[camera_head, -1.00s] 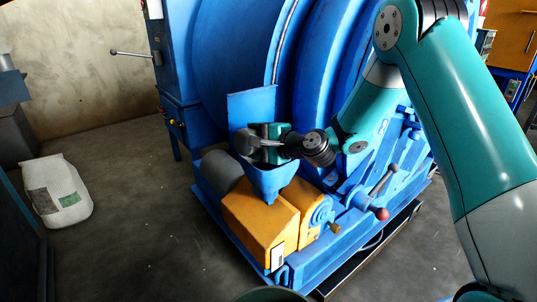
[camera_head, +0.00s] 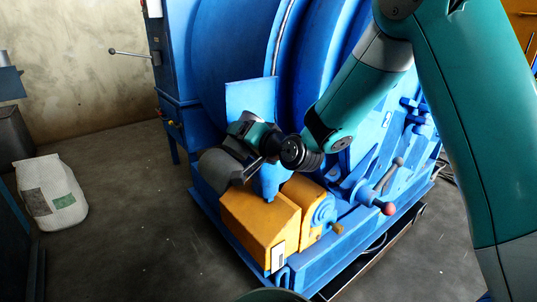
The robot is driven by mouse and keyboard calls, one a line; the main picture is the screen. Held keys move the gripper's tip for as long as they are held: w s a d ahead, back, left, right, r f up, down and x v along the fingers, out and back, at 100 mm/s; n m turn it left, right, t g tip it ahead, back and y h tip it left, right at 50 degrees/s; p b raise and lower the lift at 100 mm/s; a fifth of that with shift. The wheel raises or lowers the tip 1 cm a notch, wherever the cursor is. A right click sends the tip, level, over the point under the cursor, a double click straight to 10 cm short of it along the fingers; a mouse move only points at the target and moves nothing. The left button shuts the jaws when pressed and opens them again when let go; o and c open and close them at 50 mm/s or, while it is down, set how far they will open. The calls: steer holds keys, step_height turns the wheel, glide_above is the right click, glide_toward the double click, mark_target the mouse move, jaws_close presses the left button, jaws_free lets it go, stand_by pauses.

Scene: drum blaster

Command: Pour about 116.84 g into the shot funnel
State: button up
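The shot funnel (camera_head: 269,181) is a blue hopper with a tall flat back plate (camera_head: 250,98), on the front of the blue blasting machine. My gripper (camera_head: 252,153) is over the funnel's left side and hides much of its mouth. It appears shut on a dark grey scoop (camera_head: 226,168), which is tilted and extends left of the funnel, overlapping a grey part of the machine. The scoop's contents cannot be made out, and no falling stream of shot is visible.
A yellow housing (camera_head: 256,228) stands below the funnel. A lever with a red knob (camera_head: 388,208) sticks out at right. A white sack (camera_head: 52,192) stands on the floor at left. A dark green rim (camera_head: 272,295) shows at the bottom edge. The left floor is mostly clear.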

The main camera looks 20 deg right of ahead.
mark_target(241, 154)
steer(key=shift+a+f+n+t+b, duration=0.1)
steer(key=shift+n+t+b, duration=0.2)
steer(key=shift+n+b, duration=0.45)
steer(key=shift+f+n+b, duration=0.35)
steer(key=shift+n+b, duration=0.1)
steer(key=shift+b, duration=0.1)
steer(key=shift+s+a+r+n, duration=0.25)
steer(key=shift+a+r+n, duration=0.25)
steer(key=shift+n, duration=0.2)
steer(key=shift+s+a+f+n+t+h+b, duration=0.2)
steer(key=shift+a+f+n+b, duration=0.15)
steer(key=shift+n+b, duration=0.25)
steer(key=shift+s+a+f+n+t+h+b, duration=0.15)
steer(key=shift+a+f+n+t+b, duration=0.1)
steer(key=shift+f+n+b, duration=0.35)
steer(key=shift+s+a+f+n+b, duration=0.15)
steer(key=shift+a+n+b, duration=0.1)
steer(key=shift+n+b, duration=0.35)
steer(key=f+n+b, duration=0.1)
steer(key=b, duration=0.1)
steer(key=f+n+t+b, duration=0.1)
steer(key=f+b, duration=0.1)
steer(key=shift+s+a, duration=0.2)
steer(key=shift+a, duration=0.15)
